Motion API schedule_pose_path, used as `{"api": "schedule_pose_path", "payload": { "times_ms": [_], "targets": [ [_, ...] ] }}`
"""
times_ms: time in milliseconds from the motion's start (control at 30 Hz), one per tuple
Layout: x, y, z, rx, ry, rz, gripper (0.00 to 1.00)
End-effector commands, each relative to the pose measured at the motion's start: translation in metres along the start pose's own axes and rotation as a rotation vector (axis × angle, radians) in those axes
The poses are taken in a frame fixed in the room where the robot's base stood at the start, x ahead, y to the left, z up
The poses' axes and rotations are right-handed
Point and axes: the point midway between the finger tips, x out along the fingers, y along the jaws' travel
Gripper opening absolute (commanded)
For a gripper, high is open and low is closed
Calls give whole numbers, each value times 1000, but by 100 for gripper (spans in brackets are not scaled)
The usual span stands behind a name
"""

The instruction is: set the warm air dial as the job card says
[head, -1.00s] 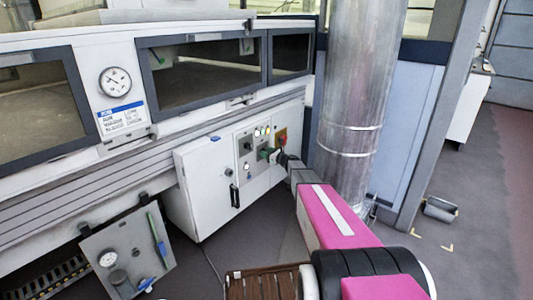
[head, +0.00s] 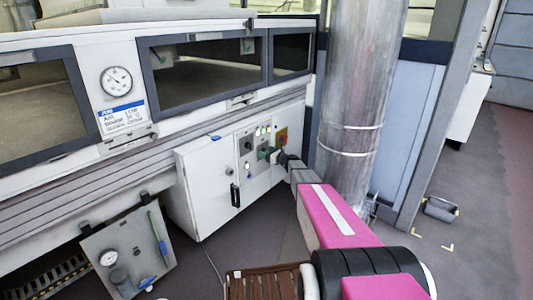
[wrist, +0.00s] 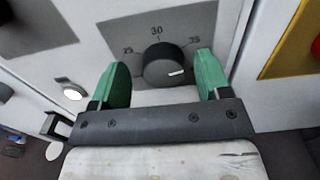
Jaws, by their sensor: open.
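The warm air dial (wrist: 168,62) is a round dark knob on a grey plate marked 25, 30 and 35. Its white mark points right and slightly downward in the wrist view, on the side of the 35. My gripper (wrist: 160,66) is open, with one green finger on each side of the knob and a visible gap to each. In the head view my gripper (head: 269,154) is at the control panel (head: 247,168) and hides the dial. The job card (head: 122,117) has a blue header and hangs on the machine wall; its print is too small to read surely.
A yellow plate with a red button (wrist: 316,46) lies right of the dial. A round gauge (head: 117,80) sits above the card. A cabinet door handle (head: 235,195) is below the panel. A large metal duct (head: 352,110) stands close to the right of my arm.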

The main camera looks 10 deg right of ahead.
Motion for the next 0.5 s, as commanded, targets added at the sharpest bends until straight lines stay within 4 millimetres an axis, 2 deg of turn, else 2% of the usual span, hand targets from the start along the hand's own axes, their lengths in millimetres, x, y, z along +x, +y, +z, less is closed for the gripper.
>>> {"api": "schedule_pose_path", "payload": {
  "times_ms": [167, 500],
  "targets": [
    [-19, 1, 1, 0, 0, -2, 70],
    [-81, 4, 2, -1, 1, 0, 70]
  ]
}}
